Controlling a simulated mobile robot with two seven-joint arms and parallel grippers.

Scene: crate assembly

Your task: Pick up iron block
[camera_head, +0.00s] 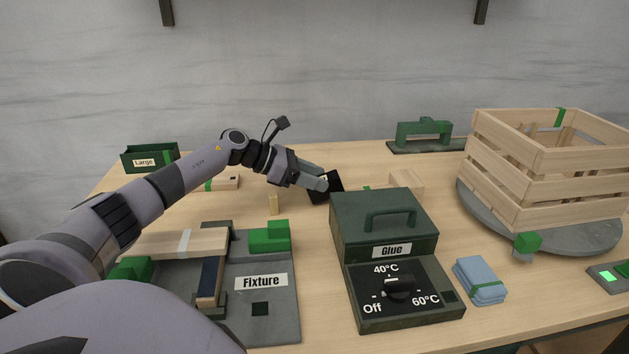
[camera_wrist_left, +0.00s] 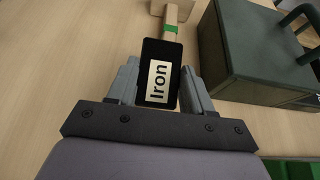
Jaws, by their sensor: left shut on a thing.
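The iron block is a black block with a white label reading "Iron". In the left wrist view the iron block (camera_wrist_left: 174,62) sits between the two grey fingers of my left gripper (camera_wrist_left: 160,85), which is shut on it. In the head view the block (camera_head: 329,187) is a dark shape at the fingertips of my left gripper (camera_head: 322,184), behind and left of the glue box. The fingers hide part of it there. I cannot tell whether it touches the table. My right gripper is not in view.
The green glue box (camera_head: 383,222) stands close to the right of the gripper. A fixture plate (camera_head: 270,305) is in front left. A wooden crate (camera_head: 540,180) stands on a round grey turntable at right. A blue cloth (camera_head: 480,281) lies right of the glue box. A green "Large" bin (camera_head: 150,157) is back left.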

